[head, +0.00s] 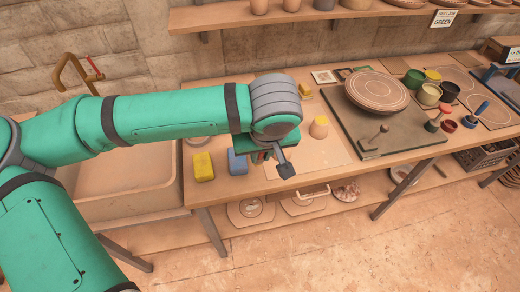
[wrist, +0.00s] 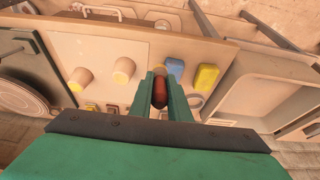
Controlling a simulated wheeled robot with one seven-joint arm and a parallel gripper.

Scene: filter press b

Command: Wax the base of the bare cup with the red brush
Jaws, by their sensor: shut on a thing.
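My gripper (wrist: 159,95) is shut on a red-brown rounded handle, the red brush (wrist: 159,92). In the wrist view it stands between the two green fingers, and its far end is hidden. In the head view my gripper (head: 270,156) is over the front part of the bench. Two upturned cups stand on the pale sheet: one (wrist: 123,70) is just left of my fingertips in the wrist view, the other (wrist: 80,79) is farther left. The farther cup (head: 319,127) shows a yellow base in the head view. My gripper seems to hide the nearer cup there; its base looks yellowish in the wrist view.
A blue block (head: 237,162) and a yellow block (head: 203,167) lie left of my gripper, beside the sink (head: 125,180). On the right are a round disc (head: 377,90), a lever (head: 378,137), coloured pots (head: 414,79), a red-topped tool (head: 444,112) and a blue-handled tool (head: 480,110).

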